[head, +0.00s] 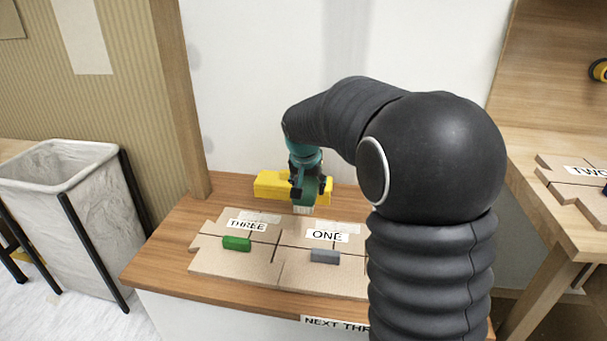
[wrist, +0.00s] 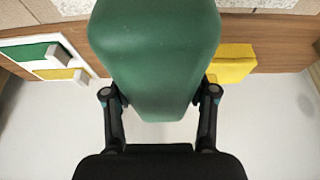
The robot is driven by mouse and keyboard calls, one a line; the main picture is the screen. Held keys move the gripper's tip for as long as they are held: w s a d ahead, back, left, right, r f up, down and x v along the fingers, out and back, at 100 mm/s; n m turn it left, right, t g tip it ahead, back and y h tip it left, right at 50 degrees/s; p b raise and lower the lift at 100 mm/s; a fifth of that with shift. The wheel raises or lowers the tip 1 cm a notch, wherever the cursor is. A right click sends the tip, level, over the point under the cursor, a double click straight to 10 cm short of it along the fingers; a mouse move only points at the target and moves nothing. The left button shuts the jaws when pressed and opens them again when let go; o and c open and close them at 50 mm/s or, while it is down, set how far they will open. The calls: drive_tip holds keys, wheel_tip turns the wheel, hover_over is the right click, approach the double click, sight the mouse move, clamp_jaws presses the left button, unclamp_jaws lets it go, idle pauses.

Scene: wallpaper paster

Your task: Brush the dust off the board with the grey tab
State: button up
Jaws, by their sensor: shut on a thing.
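My gripper (head: 308,184) is shut on a brush with a green handle (wrist: 155,50). In the head view the brush's pale bristles (head: 302,209) point down at the back edge of the boards; I cannot tell whether they touch. The board with the grey tab (head: 325,256) is labelled ONE (head: 327,236) and lies flat on the wooden table, its right part hidden by my arm. A pale strip (head: 322,225) lies above its label. To its left lies the board labelled THREE (head: 247,226), with a green tab (head: 237,243) and a similar pale strip.
A yellow block-like object (head: 270,184) stands behind the brush. A third board labelled TWO (head: 588,171) lies on another table at right. A lined bin (head: 60,190) stands at left. The wrist view shows a white panel with green and yellow areas (wrist: 45,60).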

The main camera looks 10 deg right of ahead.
drive_tip(key=shift+a, duration=0.15)
drive_tip(key=shift+s+f+b, duration=0.1)
drive_tip(key=shift+f+b, duration=2.45)
drive_tip(key=shift+f, duration=0.7)
drive_tip(key=shift+r, duration=0.1)
